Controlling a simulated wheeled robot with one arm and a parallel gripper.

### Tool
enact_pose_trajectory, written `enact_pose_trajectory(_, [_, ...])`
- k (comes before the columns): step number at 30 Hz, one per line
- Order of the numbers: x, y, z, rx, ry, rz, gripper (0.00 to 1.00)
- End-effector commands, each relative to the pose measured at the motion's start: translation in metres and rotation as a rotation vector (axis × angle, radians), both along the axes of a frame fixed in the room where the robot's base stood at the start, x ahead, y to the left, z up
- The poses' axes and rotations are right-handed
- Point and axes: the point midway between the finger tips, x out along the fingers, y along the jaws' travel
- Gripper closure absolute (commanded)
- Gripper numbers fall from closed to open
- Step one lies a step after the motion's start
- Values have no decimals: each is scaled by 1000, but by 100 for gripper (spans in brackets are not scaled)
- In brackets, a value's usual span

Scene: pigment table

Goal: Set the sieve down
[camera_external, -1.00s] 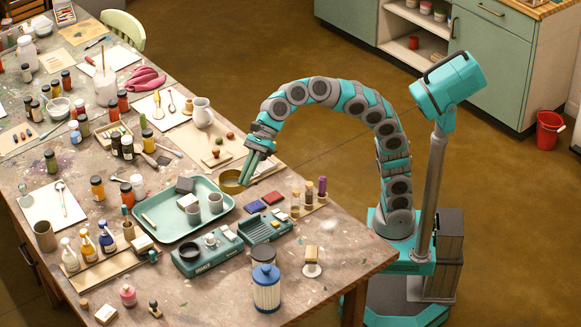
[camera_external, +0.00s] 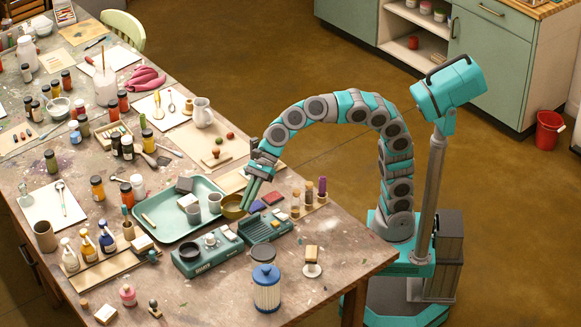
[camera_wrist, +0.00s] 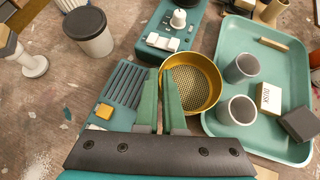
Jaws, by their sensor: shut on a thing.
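The brass-coloured sieve (camera_external: 231,208) is a round shallow pan with a mesh floor. In the external view it is beside the right edge of the green tray (camera_external: 166,232). The sieve also fills the middle of the wrist view (camera_wrist: 206,99), between the tray and a teal device. My gripper (camera_external: 246,208) is shut on the near rim of the sieve. In the wrist view the fingertips (camera_wrist: 161,76) pinch the rim at its left side. The sieve looks roughly level. I cannot tell whether its underside touches the table.
The tray holds two grey cups (camera_wrist: 242,68) and small blocks. A teal scale with white buttons (camera_wrist: 166,28) and a ribbed teal device (camera_wrist: 125,85) stand close to the sieve. Red and blue pads (camera_external: 272,198) lie right of my gripper. A lidded jar (camera_wrist: 90,30) stands farther left in the wrist view.

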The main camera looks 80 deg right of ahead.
Motion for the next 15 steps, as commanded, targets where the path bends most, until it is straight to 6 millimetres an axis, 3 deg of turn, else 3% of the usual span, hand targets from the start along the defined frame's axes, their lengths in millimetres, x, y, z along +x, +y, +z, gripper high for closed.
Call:
enact_pose_trajectory(13, [0, 0, -9, 0, 4, 0, 100])
enact_pose_trajectory(15, [0, 0, -10, -1, 3, 0, 89])
